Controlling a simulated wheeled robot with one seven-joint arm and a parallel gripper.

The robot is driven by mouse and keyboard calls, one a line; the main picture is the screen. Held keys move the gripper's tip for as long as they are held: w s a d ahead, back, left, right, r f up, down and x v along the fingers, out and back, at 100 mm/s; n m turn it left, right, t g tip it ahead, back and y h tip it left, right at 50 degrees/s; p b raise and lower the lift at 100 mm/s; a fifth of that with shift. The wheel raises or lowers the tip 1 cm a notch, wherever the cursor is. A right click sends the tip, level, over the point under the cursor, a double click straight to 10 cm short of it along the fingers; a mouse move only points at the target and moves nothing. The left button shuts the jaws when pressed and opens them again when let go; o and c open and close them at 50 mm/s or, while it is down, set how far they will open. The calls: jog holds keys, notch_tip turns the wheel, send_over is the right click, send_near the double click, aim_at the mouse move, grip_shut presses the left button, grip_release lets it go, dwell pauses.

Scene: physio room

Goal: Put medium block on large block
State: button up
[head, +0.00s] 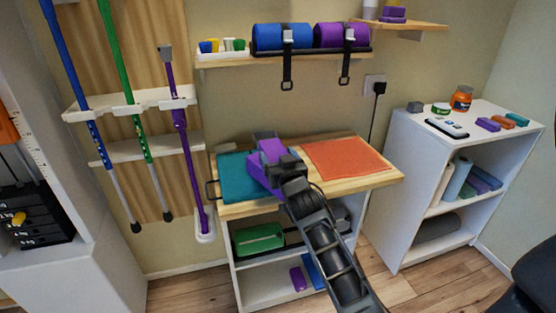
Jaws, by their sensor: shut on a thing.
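My gripper (271,153) is over the wooden-topped table, shut on a purple block (268,152). The block is above or against the teal mat (232,170); I cannot tell whether it touches it. My wrist and fingers hide part of the block and whatever is just below it. Other purple blocks (393,14) lie at the right of the upper wall shelf, seemingly stacked. Which block is medium and which is large does not show clearly.
An orange mat (345,158) lies bare on the table's right half. The white cabinet (410,125) at right carries jars and small coloured items. Poles (183,140) stand at left.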

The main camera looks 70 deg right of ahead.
jog(key=shift+f, duration=0.3)
jog(key=shift+f, duration=0.15)
jog(key=o, duration=1.1)
